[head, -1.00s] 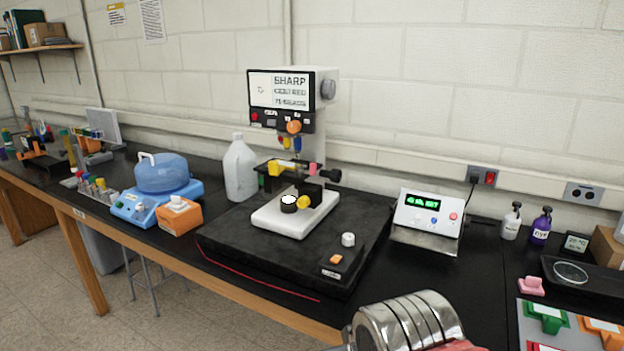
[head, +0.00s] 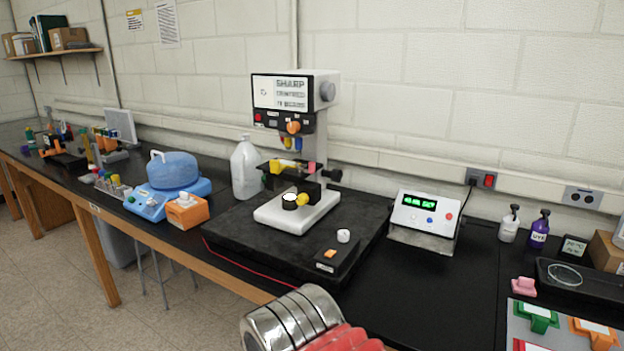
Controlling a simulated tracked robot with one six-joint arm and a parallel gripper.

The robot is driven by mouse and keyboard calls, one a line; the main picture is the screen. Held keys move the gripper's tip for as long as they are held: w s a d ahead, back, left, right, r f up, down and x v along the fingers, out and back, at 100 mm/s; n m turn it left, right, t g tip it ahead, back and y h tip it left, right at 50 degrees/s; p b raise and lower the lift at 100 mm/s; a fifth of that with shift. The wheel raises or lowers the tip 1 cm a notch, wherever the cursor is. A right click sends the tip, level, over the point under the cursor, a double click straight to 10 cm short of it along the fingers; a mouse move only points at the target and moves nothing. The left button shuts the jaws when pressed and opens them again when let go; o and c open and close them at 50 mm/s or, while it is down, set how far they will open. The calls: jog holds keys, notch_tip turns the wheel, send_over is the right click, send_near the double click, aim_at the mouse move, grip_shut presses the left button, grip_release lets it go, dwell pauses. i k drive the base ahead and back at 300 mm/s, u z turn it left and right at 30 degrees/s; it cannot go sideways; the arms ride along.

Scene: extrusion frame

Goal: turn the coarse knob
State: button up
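A white microscope-like instrument (head: 325,160) with a screen reading "SHARP" stands on a black slab on the bench. An orange knob (head: 293,127) sits under the screen, and a grey knob (head: 327,91) is on the side of the head. I cannot tell from labels which is the coarse knob. A banded metal and red ribbed part of my arm shows at the bottom edge, apart from the instrument. My gripper's fingers are not visible.
The black slab (head: 240,235) carries a small box with a white knob (head: 343,236). A plastic jug (head: 245,168) and a blue device (head: 172,185) stand left. A control box with a green display (head: 426,215) stands right. Bare bench lies below the control box.

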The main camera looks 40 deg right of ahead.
aim_at(337, 174)
jog(key=u, duration=1)
jog(key=k, duration=1)
jog(key=z, duration=1.15)
jog(key=i, duration=0.9)
jog(key=z, duration=0.1)
